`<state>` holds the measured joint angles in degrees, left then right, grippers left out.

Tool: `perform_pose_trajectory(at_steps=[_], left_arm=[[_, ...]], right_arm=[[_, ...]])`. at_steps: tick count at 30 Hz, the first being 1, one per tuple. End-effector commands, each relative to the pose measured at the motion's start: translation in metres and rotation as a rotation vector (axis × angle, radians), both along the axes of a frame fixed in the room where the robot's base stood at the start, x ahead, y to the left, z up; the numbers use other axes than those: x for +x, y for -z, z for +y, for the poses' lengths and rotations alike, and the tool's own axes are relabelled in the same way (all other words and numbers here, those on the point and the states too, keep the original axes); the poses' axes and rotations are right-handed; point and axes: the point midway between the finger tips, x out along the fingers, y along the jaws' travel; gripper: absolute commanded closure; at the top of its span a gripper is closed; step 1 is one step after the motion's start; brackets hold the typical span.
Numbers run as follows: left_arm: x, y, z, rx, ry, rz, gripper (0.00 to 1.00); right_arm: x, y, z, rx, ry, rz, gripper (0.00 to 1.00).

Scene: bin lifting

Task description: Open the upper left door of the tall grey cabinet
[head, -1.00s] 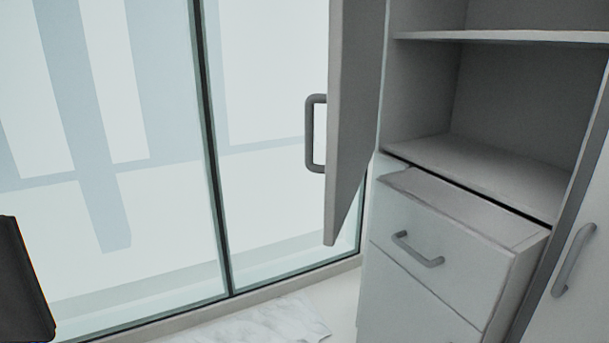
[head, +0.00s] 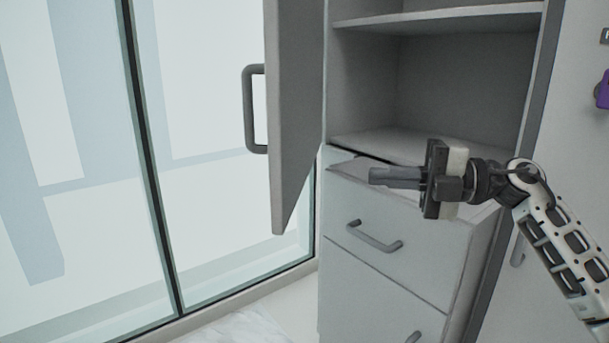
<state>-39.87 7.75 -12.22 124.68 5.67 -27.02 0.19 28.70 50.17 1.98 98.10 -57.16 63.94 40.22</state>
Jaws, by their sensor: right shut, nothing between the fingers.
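The tall grey cabinet (head: 395,90) stands right of centre in the head view. Its upper left door (head: 298,100) is swung wide open toward the left, with its grey handle (head: 248,110) on the far side against the window. The shelves behind the door show and look empty. My right gripper (head: 374,176) is in front of the cabinet opening, above the top drawer, its fingers pointing left. It is shut and empty, apart from the door in the picture. My left gripper is not in view.
Another grey door (head: 565,90) is at the right, with a purple item (head: 602,92) at the picture edge. Large windows (head: 80,150) fill the left. Little floor shows at the bottom.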

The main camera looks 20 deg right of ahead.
Motion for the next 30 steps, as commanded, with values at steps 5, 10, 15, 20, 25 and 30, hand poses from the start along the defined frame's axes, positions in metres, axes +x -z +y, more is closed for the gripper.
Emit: perform_pose_trajectory(at_steps=[5,10,15,20,25,30], left_arm=[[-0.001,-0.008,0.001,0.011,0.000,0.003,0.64],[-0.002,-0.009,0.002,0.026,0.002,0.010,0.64],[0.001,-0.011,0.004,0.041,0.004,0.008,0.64],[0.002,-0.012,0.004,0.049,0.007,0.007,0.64],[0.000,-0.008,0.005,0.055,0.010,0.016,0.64],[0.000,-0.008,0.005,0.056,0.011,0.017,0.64]], right_arm=[[0.015,-0.005,0.033,0.006,-0.006,-0.004,1.00],[0.032,-0.005,0.067,0.008,-0.005,-0.004,1.00],[0.046,-0.004,0.094,0.008,-0.004,-0.003,1.00],[0.054,-0.002,0.109,0.007,-0.002,-0.002,1.00],[0.056,-0.001,0.114,0.005,-0.001,-0.003,1.00],[0.057,-0.001,0.114,0.004,-0.001,-0.002,1.00]])
